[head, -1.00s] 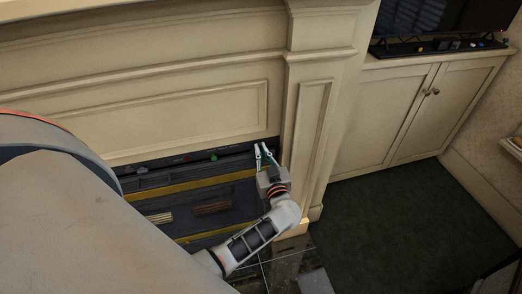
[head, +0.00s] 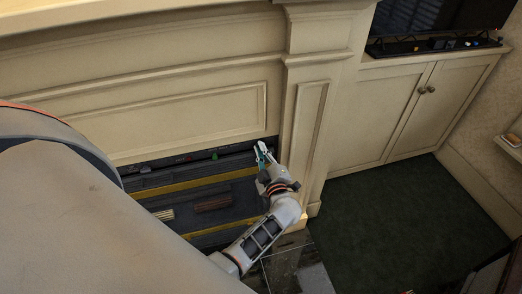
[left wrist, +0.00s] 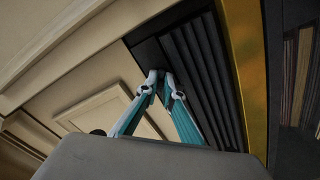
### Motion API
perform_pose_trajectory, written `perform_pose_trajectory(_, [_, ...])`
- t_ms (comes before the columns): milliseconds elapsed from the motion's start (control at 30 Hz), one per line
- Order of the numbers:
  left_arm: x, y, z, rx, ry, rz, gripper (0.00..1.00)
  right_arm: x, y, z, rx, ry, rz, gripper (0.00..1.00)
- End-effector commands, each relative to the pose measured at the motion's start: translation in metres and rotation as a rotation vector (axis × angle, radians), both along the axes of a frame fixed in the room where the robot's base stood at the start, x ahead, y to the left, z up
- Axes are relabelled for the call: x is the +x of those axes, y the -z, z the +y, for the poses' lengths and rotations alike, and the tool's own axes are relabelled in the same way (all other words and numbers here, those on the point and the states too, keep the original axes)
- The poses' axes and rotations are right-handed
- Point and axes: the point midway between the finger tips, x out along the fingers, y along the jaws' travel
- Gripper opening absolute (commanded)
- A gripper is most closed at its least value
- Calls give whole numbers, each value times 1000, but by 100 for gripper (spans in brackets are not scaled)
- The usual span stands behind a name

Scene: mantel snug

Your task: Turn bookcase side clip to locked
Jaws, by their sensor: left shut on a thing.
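My left gripper (head: 262,150) is at the upper right corner of the dark fireplace opening, beside the cream pilaster. Its teal fingers also show in the left wrist view (left wrist: 160,78), where their tips come close together in front of dark slats. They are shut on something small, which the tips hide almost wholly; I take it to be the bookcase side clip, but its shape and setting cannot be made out. My right gripper is not in view.
The fireplace has dark slats and a yellow-gold bar (head: 195,181). A cream pilaster (head: 308,130) stands close to the right of my gripper. A cream cabinet (head: 405,115) stands farther right. Dark green carpet (head: 385,205) lies clear before it.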

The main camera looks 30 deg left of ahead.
Motion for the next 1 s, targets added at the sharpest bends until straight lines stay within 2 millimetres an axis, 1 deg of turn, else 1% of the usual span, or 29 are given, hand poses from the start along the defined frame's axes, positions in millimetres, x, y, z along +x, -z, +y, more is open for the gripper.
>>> perform_pose_trajectory(300, [-1,2,-1,-196,-1,-226,0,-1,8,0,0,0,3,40])
perform_pose_trajectory(600, [-1,2,-1,-348,-1,-404,0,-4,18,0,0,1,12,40])
perform_pose_trajectory(800, [-1,2,0,-414,-2,-481,0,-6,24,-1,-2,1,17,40])
perform_pose_trajectory(1000, [-1,1,0,-449,-1,-524,0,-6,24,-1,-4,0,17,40])
